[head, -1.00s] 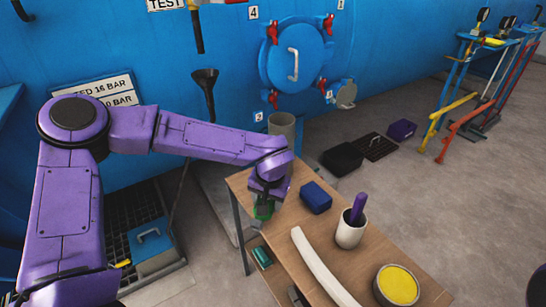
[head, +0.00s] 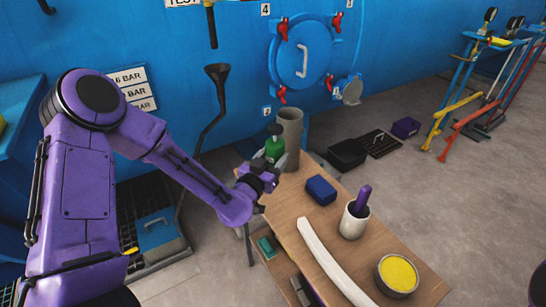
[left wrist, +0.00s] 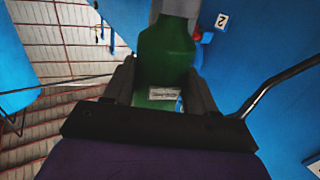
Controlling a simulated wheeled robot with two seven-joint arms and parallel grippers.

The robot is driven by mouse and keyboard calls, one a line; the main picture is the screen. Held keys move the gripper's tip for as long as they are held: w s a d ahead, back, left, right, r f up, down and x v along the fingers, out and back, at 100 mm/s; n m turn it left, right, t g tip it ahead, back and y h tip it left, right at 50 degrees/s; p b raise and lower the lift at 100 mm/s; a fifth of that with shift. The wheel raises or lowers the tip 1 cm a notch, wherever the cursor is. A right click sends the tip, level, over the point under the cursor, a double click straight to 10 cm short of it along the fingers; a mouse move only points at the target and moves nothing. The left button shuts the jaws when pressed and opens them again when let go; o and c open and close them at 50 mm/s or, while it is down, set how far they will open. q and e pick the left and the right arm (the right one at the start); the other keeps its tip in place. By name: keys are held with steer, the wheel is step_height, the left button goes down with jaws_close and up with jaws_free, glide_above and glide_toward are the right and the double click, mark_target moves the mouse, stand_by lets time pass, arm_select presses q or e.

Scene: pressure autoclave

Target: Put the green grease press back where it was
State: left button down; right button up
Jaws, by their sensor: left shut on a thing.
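The green grease press (head: 274,148) is held by my left gripper (head: 277,164) near the grey cylinder at the far end of the wooden table. In the head view it looks upright, with a dark top, and appears raised; whether it touches anything beneath cannot be told. In the left wrist view the green body (left wrist: 165,55) with a small pale label sits between the two dark fingers (left wrist: 160,90), which are shut on it. My right gripper is not in view.
The wooden table (head: 290,222) holds a blue block (head: 321,190), a white cup (head: 354,221) with a purple thing, a curved white strip (head: 325,258) and a yellow-filled tin (head: 397,275). The grey cylinder (head: 290,130) stands close beside the press. A dark funnel (head: 217,73) is to the left.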

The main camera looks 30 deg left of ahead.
arm_select(q)
steer(key=shift+f+b, duration=2.95)
steer(key=shift+f, duration=0.35)
steer(key=shift+f+b, duration=0.55)
steer(key=shift+f, duration=0.05)
steer(key=shift+c, duration=1.3)
jaws_free()
steer(key=shift+s, duration=0.1)
